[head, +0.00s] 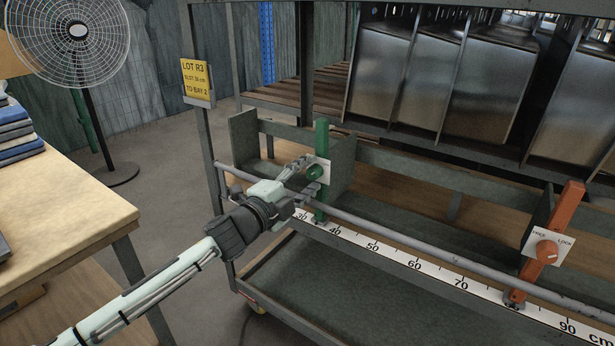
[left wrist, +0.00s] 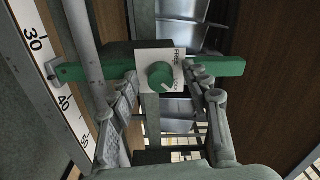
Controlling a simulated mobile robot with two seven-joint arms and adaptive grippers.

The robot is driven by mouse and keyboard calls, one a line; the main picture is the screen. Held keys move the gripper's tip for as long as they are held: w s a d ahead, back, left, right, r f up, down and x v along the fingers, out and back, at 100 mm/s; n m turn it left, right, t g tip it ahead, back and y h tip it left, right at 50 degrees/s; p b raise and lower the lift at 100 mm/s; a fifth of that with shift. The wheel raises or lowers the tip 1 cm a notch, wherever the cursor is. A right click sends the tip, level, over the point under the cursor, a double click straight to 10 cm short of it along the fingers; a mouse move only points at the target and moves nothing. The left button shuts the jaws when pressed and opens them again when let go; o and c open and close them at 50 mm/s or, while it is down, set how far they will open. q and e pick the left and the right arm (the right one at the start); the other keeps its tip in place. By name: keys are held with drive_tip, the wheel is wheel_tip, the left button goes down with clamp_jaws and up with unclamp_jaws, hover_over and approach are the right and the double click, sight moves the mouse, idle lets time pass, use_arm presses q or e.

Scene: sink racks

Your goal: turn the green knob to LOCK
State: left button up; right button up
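The green knob (head: 314,172) sits on a white FREE/LOCK plate (head: 323,172) fixed to a green upright bar (head: 322,138) on the rail, near the scale's 40 mark. In the left wrist view the knob (left wrist: 160,75) faces me, with FREE and LOCK printed on its right side. The direction of its small pointer mark is hard to read. My left gripper (head: 306,176) is at the knob. Its fingers (left wrist: 163,84) stand open on both sides of the knob, with gaps visible between them and it. My right gripper is not in view.
An orange bar (head: 561,222) with an orange knob (head: 546,250) stands farther right on the rail (head: 420,234). A yellow sign (head: 196,78) reads LOT R3, TO BAY 2. Metal dividers (head: 490,80) fill the rack behind. A wooden table (head: 70,195) and a fan (head: 70,35) are left.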

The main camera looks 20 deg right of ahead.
use_arm(q)
drive_tip(key=shift+s, duration=0.1)
drive_tip(key=v, duration=1.2)
